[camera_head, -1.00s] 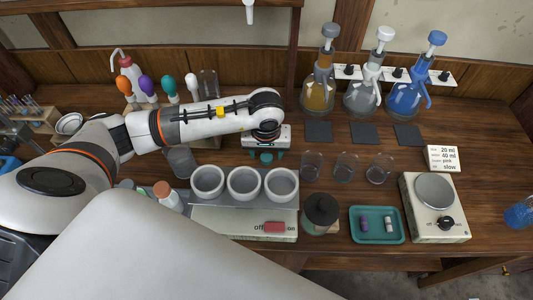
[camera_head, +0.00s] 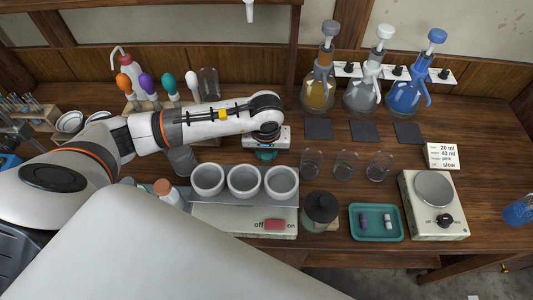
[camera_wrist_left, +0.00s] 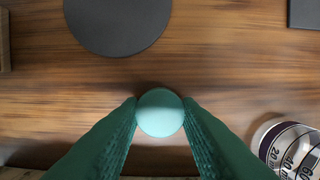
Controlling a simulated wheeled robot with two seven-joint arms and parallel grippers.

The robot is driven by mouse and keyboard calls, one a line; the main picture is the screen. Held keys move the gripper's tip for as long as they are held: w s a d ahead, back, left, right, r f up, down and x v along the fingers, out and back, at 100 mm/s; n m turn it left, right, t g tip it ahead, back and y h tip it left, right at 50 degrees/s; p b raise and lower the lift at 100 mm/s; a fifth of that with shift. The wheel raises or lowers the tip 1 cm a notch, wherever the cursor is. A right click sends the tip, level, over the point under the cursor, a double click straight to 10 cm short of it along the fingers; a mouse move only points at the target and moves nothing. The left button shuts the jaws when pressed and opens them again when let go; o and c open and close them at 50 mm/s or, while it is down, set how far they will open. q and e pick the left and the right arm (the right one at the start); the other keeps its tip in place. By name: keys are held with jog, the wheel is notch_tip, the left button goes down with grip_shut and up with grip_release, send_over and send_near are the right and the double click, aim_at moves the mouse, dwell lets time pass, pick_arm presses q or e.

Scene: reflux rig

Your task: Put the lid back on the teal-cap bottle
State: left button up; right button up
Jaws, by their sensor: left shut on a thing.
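A round teal lid (camera_wrist_left: 160,112) sits between the green fingertips of my left gripper (camera_wrist_left: 160,115) in the left wrist view. The fingers are shut on its sides. In the head view the left gripper (camera_head: 266,155) points down over the table behind the white bowls, and the lid is mostly hidden by it. Whether the lid still touches the wood I cannot tell. Small bottles stand at the left of the bowls, partly hidden by my arm; one has a brown-orange cap (camera_head: 163,188). I cannot make out which is the teal-cap bottle. My right gripper is not in view.
White bowls (camera_head: 245,181) stand in a row on a grey stand just in front of the gripper. Glass beakers (camera_head: 311,164) stand to its right; one shows in the wrist view (camera_wrist_left: 287,147). A dark round disc (camera_wrist_left: 118,22) lies nearby. Droppers (camera_head: 170,86) stand behind my arm.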

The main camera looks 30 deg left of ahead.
aim_at(267, 155)
pick_arm(q)
notch_tip(267, 155, up, 10)
jog(key=b, duration=0.2)
dwell(0.5)
